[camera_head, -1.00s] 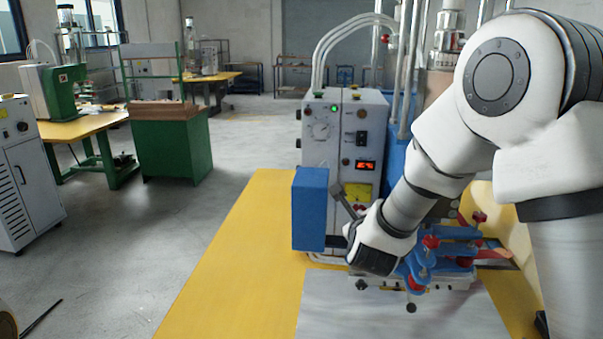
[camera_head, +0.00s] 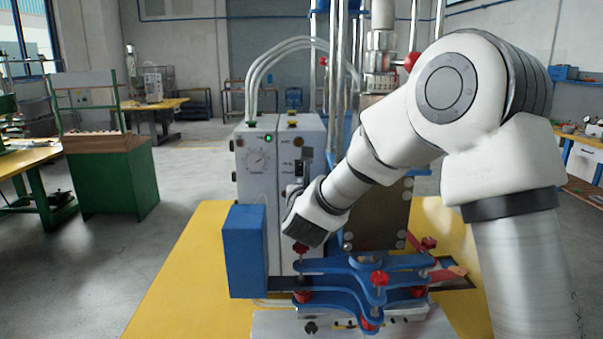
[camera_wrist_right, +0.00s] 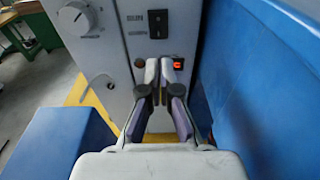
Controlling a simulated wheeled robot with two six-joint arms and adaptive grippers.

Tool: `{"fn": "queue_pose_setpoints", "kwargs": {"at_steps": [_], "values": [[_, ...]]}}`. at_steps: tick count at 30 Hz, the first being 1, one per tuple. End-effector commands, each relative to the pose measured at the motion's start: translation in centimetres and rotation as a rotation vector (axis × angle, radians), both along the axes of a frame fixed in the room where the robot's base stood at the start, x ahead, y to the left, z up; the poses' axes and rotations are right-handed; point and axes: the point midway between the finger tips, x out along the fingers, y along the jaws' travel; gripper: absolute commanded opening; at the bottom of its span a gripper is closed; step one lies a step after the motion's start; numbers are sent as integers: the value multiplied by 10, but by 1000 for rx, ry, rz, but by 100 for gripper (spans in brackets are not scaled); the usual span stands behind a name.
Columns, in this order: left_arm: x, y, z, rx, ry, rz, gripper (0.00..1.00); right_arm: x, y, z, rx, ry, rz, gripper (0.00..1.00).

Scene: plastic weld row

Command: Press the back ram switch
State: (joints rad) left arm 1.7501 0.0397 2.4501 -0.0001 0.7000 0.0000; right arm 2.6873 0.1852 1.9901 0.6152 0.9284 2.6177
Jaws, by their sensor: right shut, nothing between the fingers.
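A grey control box (camera_head: 257,200) stands on the yellow table, with a gauge, knobs and a black switch (camera_head: 299,169) on its front. The switch also shows near the top of the right wrist view (camera_wrist_right: 158,23). Its labels are too small to read. My right gripper (camera_wrist_right: 165,68) is shut and empty, pointing at the box front. In the head view the wrist hides part of the panel. Contact with the panel cannot be told. My left gripper is not in view.
A blue box (camera_head: 244,250) stands at the panel's lower left. A blue clamp fixture with red knobs (camera_head: 345,278) lies below my right arm. A blue upright surface (camera_wrist_right: 265,80) is close on the right in the wrist view. The yellow table (camera_head: 190,265) is clear at left.

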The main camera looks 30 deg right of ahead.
Motion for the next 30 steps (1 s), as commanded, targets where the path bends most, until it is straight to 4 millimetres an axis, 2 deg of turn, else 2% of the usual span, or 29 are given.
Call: {"fn": "queue_pose_setpoints", "kwargs": {"at_steps": [1,6,12,25,28,30], "values": [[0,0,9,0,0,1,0,10,-6,2,3,1,-1,0],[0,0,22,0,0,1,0,41,-26,-3,0,2,-1,0],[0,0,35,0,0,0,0,67,-41,-7,0,1,2,0],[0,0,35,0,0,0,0,73,-45,-11,-1,0,2,0],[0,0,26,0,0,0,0,74,-45,-15,-5,-9,2,0],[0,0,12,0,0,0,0,76,-46,-20,-13,-22,2,0]]}}
